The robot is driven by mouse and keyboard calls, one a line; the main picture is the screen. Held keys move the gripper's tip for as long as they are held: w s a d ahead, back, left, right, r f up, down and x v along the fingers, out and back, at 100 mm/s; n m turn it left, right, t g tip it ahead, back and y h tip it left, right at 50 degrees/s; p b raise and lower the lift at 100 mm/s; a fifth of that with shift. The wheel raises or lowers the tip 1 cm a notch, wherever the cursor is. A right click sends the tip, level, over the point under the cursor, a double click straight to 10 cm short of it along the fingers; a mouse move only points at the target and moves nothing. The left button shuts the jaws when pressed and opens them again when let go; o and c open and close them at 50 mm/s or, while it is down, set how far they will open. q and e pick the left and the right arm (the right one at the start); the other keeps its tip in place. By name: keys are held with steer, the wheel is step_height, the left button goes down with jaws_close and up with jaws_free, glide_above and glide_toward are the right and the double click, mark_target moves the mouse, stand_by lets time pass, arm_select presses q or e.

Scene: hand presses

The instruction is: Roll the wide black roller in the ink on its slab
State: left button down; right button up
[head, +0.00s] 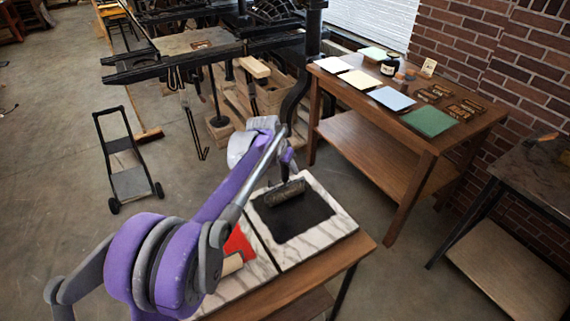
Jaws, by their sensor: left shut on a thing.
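The wide black roller (286,193) is over the black ink patch (300,219) on the marble slab (331,232). It appears to touch the ink near the patch's far edge; a small gap cannot be ruled out. My left gripper (287,158) is above the roller and shut on its handle, though my purple arm hides part of the jaws. My right gripper is not in view.
A second marble slab with red ink (239,243) and a pale roller (232,263) lies to the left, partly behind my arm. A wooden table (426,146) with paper stacks and a green sheet (429,122) stands behind right. A cart (128,165) stands on open floor at left.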

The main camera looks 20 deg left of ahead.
arm_select(q)
steer(key=s+d, duration=0.7)
steer(key=d, duration=0.2)
steer(key=shift+s+d+b, duration=0.25)
steer(key=shift+b, duration=0.05)
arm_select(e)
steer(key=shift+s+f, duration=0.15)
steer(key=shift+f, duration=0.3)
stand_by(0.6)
arm_select(q)
step_height(320, 180, up, 5)
steer(key=p, duration=0.2)
steer(key=shift+w+p, duration=0.1)
steer(key=shift+p, duration=0.25)
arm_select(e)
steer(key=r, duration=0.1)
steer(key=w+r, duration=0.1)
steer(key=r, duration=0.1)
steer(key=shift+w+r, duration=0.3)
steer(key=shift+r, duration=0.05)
arm_select(q)
steer(key=shift+a, duration=0.1)
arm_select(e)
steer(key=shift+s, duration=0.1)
